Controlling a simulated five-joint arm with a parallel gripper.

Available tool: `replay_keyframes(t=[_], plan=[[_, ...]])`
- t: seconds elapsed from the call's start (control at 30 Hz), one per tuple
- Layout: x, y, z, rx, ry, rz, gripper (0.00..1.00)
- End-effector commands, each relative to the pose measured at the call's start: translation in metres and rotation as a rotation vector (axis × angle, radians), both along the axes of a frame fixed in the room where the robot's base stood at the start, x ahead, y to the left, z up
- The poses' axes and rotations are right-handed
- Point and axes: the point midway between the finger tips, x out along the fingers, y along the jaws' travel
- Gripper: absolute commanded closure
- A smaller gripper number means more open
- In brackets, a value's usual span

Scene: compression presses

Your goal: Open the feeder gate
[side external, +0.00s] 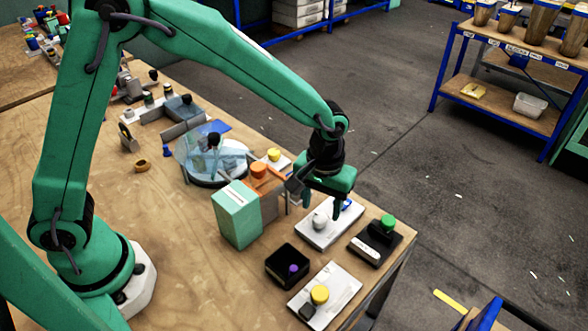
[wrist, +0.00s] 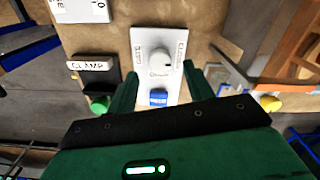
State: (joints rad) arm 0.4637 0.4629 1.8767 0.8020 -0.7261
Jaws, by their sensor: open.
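My gripper (side external: 321,207) is above the panel, pointing down. In the wrist view, my gripper (wrist: 158,70) is open, with one finger on each side of the knob in the picture. I cannot tell whether a finger touches it. The gate itself cannot be made out.
A black clamp box (side external: 367,249) with a green button (side external: 387,222) stands beside the panel. An orange block (side external: 262,190), a green box (side external: 236,215), and a black open box (side external: 286,267) stand nearby. A white plate with a yellow knob (side external: 319,294) lies nearer the front.

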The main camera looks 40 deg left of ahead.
Motion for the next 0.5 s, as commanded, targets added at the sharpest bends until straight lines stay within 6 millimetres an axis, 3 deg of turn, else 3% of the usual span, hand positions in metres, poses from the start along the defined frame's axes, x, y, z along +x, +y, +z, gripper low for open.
replay_keyframes(t=[0.2,0.5], plan=[[0.0,0.0,-0.024,0.001,0.001,0.0,0.48],[0.0,0.0,-0.033,0.0,0.0,0.0,0.48]])
